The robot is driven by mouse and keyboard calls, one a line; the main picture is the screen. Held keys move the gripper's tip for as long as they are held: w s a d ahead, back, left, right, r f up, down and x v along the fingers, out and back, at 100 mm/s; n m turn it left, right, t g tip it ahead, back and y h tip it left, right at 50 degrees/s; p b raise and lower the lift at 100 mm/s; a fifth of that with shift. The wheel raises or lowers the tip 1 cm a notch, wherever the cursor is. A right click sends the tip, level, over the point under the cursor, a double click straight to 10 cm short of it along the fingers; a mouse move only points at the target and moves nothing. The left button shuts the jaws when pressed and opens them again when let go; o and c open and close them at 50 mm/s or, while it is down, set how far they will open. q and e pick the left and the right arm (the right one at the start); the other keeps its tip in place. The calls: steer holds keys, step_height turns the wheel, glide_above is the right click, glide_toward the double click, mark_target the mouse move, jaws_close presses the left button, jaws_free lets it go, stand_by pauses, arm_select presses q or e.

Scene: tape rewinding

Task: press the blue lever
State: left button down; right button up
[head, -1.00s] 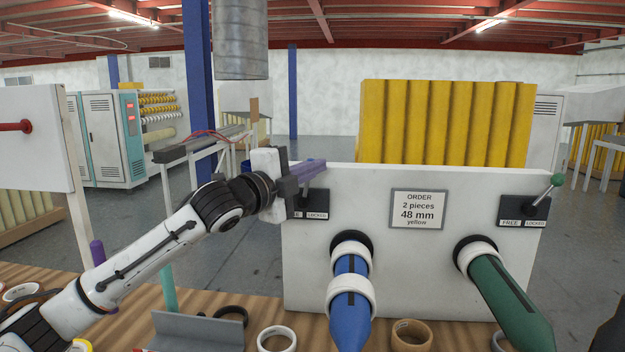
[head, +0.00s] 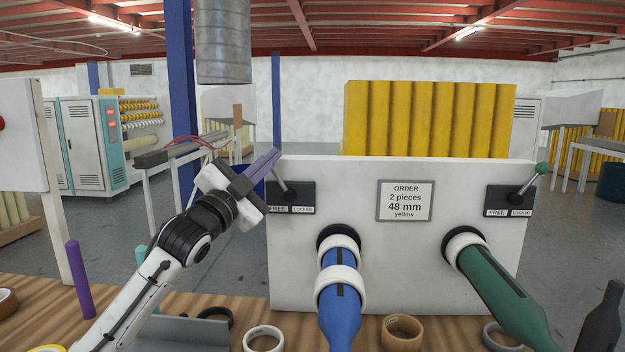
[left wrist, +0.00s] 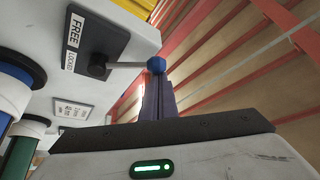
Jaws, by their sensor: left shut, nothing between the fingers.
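The blue lever stands on a dark plate (head: 300,188) at the panel's upper left, labelled FREE and LOCKED. Its rod leans up-left, toward the FREE side, and its end is hidden behind my fingers in the head view. My left gripper (head: 268,163) is shut and empty, with purple-grey fingers tilted up-right beside the rod's end. In the left wrist view, the lever's blue knob (left wrist: 156,65) sits at the fingertips, apparently against them; exact contact is unclear. The lever's rod (left wrist: 125,65) runs from its dark hub to the knob. My right gripper is not in view.
The white panel (head: 400,265) carries a blue spindle (head: 340,310) with white rings, a green spindle (head: 498,295), a green-knobbed lever (head: 530,180) and an order sign (head: 404,201). Tape rolls (head: 263,338) and a purple peg (head: 79,280) stand on the wooden table (head: 40,310).

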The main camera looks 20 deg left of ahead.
arm_select(q)
steer(key=shift+s+a+f+n+y+b, duration=0.1)
steer(key=shift+a+f+n+y+b, duration=0.1)
steer(key=shift+a+n+y+b, duration=0.35)
steer(key=shift+d+n, duration=0.15)
steer(key=shift+n, duration=0.1)
step_height(320, 180, up, 4)
steer(key=d+f+p, duration=0.1)
steer(key=d+p, duration=0.2)
steer(key=p, duration=0.1)
steer(key=b+v, duration=0.2)
steer(key=v, duration=0.8)
steer(key=shift+a+t+b, duration=0.15)
steer(key=shift+t+b, duration=0.15)
steer(key=shift+b, duration=0.05)
steer(key=shift+f, duration=0.15)
